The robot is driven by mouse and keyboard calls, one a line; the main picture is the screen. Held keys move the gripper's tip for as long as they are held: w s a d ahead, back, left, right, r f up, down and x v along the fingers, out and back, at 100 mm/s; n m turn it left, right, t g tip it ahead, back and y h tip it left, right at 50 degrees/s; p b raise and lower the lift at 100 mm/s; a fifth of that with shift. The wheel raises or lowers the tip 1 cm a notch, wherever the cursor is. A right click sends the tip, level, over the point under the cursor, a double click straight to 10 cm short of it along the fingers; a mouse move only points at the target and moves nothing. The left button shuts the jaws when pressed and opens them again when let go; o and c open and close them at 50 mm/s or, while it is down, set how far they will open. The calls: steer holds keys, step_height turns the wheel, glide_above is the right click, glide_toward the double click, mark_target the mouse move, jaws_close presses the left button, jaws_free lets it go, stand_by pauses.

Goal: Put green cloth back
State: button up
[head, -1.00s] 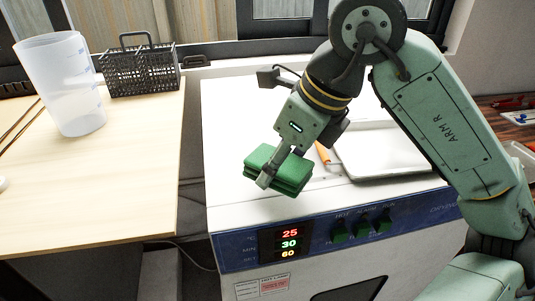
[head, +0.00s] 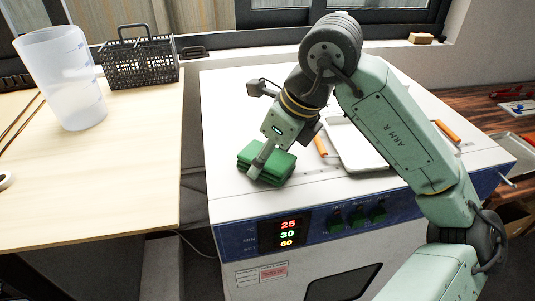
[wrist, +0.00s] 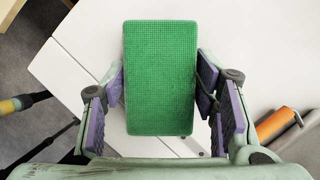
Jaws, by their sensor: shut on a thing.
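The green cloth (head: 267,164) is a folded, thick stack at the front left of the white top of the drying oven (head: 225,105). In the wrist view the green cloth (wrist: 160,78) is a textured rectangle between the purple finger pads. My gripper (head: 262,160) is shut on it, with a finger at its front side. It also shows in the wrist view (wrist: 161,90). The cloth looks to be at or just above the oven top; I cannot tell whether it touches. The far finger is hidden in the head view.
A white tray (head: 352,146) with orange handles lies on the oven top, right of the cloth. A wooden table (head: 120,175) at left holds a clear jug (head: 65,80) and a black basket (head: 138,62). The oven's front and left edges are close to the cloth.

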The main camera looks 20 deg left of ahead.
steer(key=shift+f+b, duration=0.4)
steer(key=o, duration=1.1)
steer(key=shift+o, duration=0.2)
steer(key=shift+r, duration=0.1)
steer(key=shift+r+p, duration=0.55)
steer(key=shift+p, duration=0.25)
steer(key=b+v, duration=0.2)
steer(key=v, duration=0.9)
steer(key=shift+r, duration=0.3)
steer(key=shift+d, duration=0.1)
